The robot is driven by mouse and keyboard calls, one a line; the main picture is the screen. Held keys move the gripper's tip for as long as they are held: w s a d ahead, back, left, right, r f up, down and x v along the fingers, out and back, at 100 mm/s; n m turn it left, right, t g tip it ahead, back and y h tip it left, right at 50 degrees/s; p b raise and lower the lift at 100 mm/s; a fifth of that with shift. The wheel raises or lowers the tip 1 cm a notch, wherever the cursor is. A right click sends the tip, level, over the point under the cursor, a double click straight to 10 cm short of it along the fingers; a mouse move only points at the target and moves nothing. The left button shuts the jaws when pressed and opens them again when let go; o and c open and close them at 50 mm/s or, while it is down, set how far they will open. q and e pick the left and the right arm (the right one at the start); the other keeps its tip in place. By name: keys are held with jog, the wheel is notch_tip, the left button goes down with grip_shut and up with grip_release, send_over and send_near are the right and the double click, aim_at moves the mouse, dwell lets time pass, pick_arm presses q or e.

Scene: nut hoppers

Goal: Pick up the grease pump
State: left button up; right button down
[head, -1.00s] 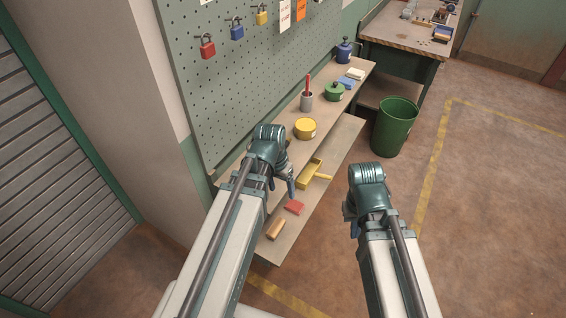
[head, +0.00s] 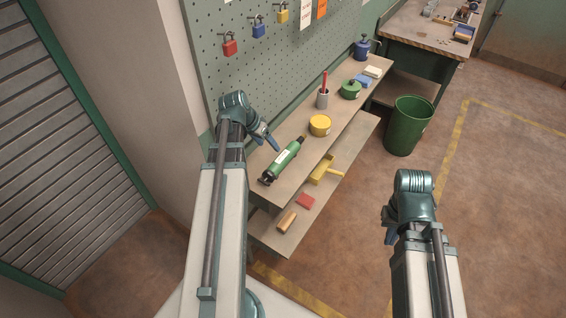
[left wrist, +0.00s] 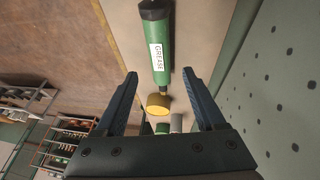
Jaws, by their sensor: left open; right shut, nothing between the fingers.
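The grease pump (head: 282,161) is a green cylinder with black ends and a white label. It lies on the near end of the upper shelf, right of my left gripper. In the left wrist view the pump (left wrist: 160,52), labelled GREASE, shows beyond the fingers and centred between them. My left gripper (head: 265,138) is open and empty, apart from the pump, near the pegboard. Its two fingers also show in the left wrist view (left wrist: 165,103). My right gripper (head: 388,226) is over the floor at the right, away from the shelf; it is shut and empty.
On the upper shelf (head: 300,150) beyond the pump stand a yellow round tin (head: 320,125), a grey cup (head: 322,100) and a green pot (head: 350,90). The lower shelf holds a yellow dustpan (head: 322,168), a red block (head: 305,201) and a brush (head: 287,221). A pegboard (head: 270,70) rises behind.

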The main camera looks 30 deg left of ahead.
aim_at(280, 159)
pick_arm(q)
jog(key=b+x, duration=0.6)
jog(key=x, duration=0.1)
jog(key=shift+f, duration=0.3)
jog(key=shift+w+f+b, duration=0.15)
jog(key=shift+f+b, duration=0.05)
jog(key=shift+b, duration=0.15)
jog(key=shift+d+r, duration=0.1)
jog(key=b+x, duration=0.4)
jog(key=x, duration=0.1)
jog(key=shift+d+b, duration=0.15)
jog(key=shift+b, duration=0.25)
jog(key=shift+c, duration=0.2)
grip_shut()
